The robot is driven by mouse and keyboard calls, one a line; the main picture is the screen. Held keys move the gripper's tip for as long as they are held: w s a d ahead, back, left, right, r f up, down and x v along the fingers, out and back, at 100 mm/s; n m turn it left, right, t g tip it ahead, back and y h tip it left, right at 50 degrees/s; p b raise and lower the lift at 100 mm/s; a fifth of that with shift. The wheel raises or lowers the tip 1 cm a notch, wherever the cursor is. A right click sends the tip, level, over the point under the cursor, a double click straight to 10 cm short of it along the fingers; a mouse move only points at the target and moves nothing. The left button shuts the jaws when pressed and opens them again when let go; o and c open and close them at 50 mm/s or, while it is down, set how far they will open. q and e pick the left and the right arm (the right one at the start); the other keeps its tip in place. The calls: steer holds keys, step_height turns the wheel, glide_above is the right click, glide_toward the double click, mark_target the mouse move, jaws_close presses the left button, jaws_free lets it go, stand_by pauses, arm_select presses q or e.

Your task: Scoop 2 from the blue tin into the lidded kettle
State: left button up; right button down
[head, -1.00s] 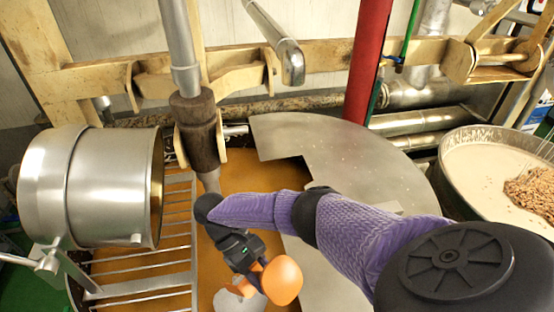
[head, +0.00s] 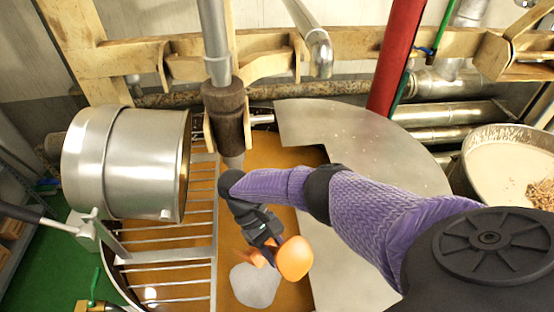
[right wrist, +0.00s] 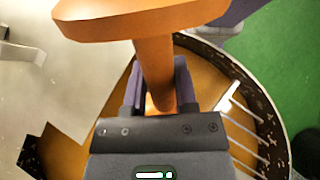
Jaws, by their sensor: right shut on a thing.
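The kettle is a large round vessel with a metal half lid (head: 405,160) over its right part. A brown-orange mass (head: 285,160) shows in its opening, with a pale grey patch (head: 255,286) on it. My right gripper (head: 266,240) is over the opening, shut on an orange scoop (head: 295,259). In the right wrist view the scoop's handle (right wrist: 155,70) is between the fingers (right wrist: 158,100). I cannot see into the scoop's bowl. The blue tin and my left gripper are not in view.
A slatted metal guard (head: 165,256) covers the kettle's left side. A steel drum (head: 125,160) is mounted above it. A stirrer shaft (head: 226,115) stands at the opening's back. A red pipe (head: 395,60) rises behind the lid. A pan of pale mass (head: 505,165) is at right.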

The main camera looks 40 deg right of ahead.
steer(key=shift+s+d+r+t, duration=0.1)
steer(key=shift+r+t, duration=0.25)
steer(key=shift+t, duration=0.25)
steer(key=t, duration=0.1)
steer(key=r+t, duration=0.1)
steer(key=t, duration=0.2)
steer(key=shift+d+r+y, duration=0.1)
steer(key=shift+r+y, duration=0.2)
steer(key=r+t, duration=0.1)
steer(key=t, duration=0.2)
steer(key=shift+r+t+y, duration=0.3)
steer(key=shift+r, duration=0.05)
